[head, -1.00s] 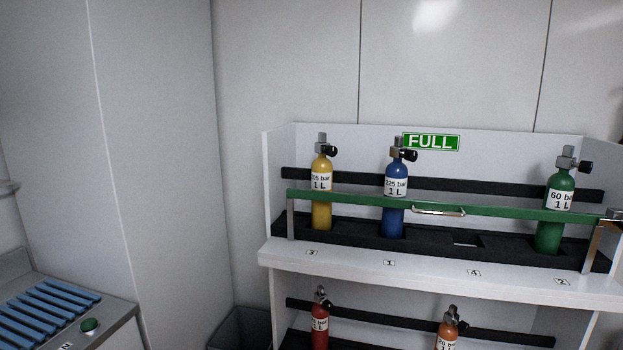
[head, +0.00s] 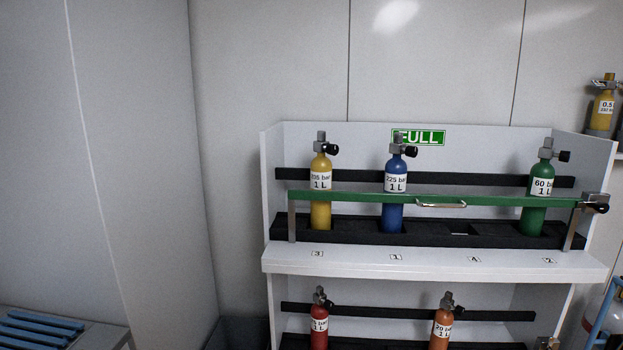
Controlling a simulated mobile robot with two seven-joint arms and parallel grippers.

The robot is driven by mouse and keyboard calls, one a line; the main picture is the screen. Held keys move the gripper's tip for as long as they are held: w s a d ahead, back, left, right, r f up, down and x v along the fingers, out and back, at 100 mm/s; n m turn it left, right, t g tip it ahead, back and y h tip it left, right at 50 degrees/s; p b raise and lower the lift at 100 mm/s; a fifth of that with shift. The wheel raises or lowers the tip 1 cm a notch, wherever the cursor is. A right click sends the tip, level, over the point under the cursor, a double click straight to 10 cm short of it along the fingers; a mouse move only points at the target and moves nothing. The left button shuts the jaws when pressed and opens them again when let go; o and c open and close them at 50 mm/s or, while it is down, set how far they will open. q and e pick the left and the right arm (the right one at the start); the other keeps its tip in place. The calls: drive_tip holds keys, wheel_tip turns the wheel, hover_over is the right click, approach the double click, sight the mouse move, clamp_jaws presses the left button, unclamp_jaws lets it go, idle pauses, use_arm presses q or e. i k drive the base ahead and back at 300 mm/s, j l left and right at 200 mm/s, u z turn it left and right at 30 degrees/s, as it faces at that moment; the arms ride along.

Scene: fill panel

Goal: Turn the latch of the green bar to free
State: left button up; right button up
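The green bar (head: 350,198) runs level across the front of the upper shelf in the head view, with a metal handle (head: 441,205) near its middle. At its right end is the latch (head: 594,202), a grey metal block with a black knob; its exact turn position is too small to tell. Behind the bar stand a yellow cylinder (head: 321,190), a blue cylinder (head: 394,190) and a green cylinder (head: 538,190), all upright. Neither of my grippers is in view.
The white rack (head: 430,262) has a FULL sign (head: 418,138) and a lower shelf with a red cylinder (head: 319,325) and an orange cylinder (head: 443,327). Another yellow cylinder (head: 604,108) stands at the far right. A blue slatted surface (head: 40,328) is at the lower left.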

sight(602, 208)
drive_tip(key=j, duration=0.35)
drive_tip(key=z, duration=1.4)
